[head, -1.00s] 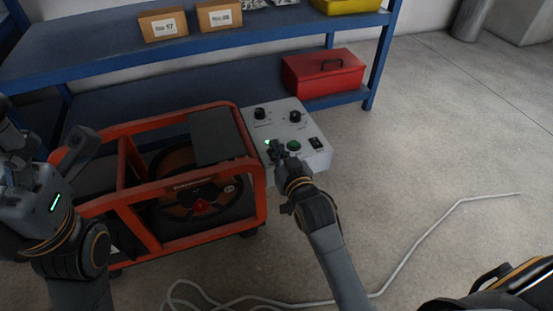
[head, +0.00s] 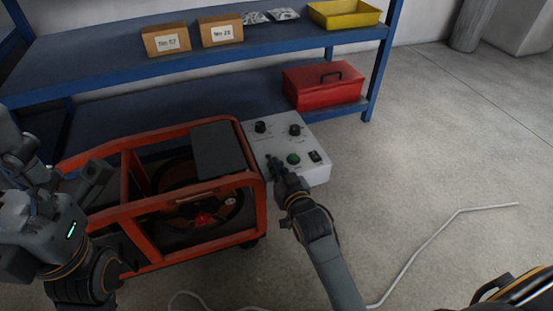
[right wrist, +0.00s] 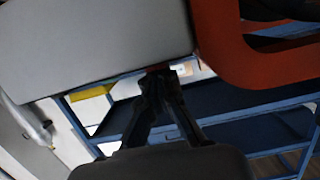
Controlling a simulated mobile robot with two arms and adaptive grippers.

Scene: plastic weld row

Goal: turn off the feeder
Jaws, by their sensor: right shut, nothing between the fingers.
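The feeder is an orange-framed machine (head: 130,214) with a reel inside and a light grey control box (head: 318,176) at its right. The box top carries two black knobs, a green button (head: 294,159) and a black rocker switch (head: 315,156). My right gripper (head: 273,161) is shut and empty, its tips at the box's near-left part, left of the green button. Whether they touch is unclear; they hide what lies under them. In the right wrist view the closed fingers (right wrist: 159,77) meet at the edge of the grey box (right wrist: 95,40). My left gripper is at the left; its jaw opening is unclear.
A blue shelf (head: 90,68) stands behind, with two cardboard boxes (head: 165,38), a yellow bin (head: 343,13) and a red toolbox (head: 323,84). A pale cable (head: 425,253) lies on the floor. The floor at the right is mostly open.

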